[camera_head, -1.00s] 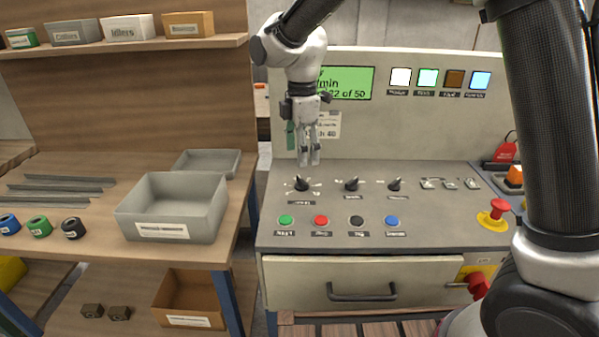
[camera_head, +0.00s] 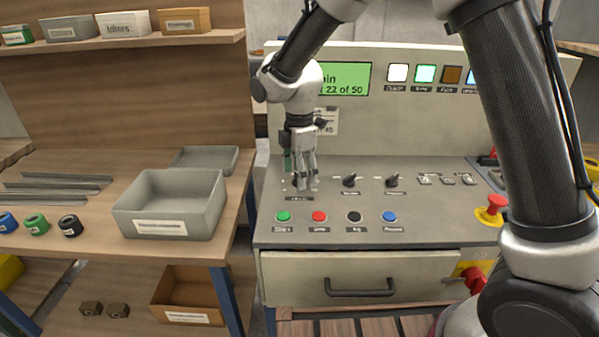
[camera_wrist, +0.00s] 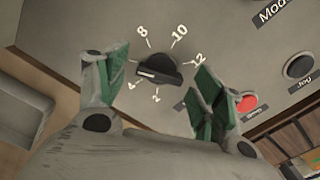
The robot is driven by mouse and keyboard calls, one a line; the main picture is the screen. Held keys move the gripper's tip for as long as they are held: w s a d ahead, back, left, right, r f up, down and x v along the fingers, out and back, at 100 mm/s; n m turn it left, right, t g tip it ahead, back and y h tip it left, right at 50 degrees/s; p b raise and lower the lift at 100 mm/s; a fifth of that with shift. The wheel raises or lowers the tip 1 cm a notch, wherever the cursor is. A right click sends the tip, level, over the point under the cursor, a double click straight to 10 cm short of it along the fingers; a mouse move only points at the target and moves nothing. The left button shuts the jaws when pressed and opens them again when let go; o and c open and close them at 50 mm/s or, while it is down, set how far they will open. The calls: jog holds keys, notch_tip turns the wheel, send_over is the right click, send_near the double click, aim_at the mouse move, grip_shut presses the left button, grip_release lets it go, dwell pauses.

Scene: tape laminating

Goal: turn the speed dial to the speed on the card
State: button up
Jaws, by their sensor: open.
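The speed dial is a black knob (camera_wrist: 162,70) with a pale pointer mark, seen in the wrist view. Numbers 2, 4, 8, 10 and 12 show around it, and the mark points left, close to the 4. My gripper (camera_wrist: 164,66) is open, with its green-padded fingers on either side of the knob; I cannot tell whether they touch it. In the head view my gripper (camera_head: 306,184) is down at the left dial's place on the panel and mostly hides it.
Two other black dials (camera_head: 349,180) (camera_head: 393,180) sit to the right. A row of coloured buttons, with a green one (camera_head: 283,216) and a red one (camera_head: 319,216), lies in front. A green display (camera_head: 345,79) is above. A red emergency knob (camera_head: 496,203) is at the right.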

jog(key=c, duration=1)
jog(key=shift+m, duration=0.3)
jog(key=m, duration=0.9)
jog(key=shift+m, duration=0.4)
jog(key=m, duration=0.4)
jog(key=shift+m, duration=0.3)
jog(key=m, duration=0.4)
jog(key=shift+m, duration=0.3)
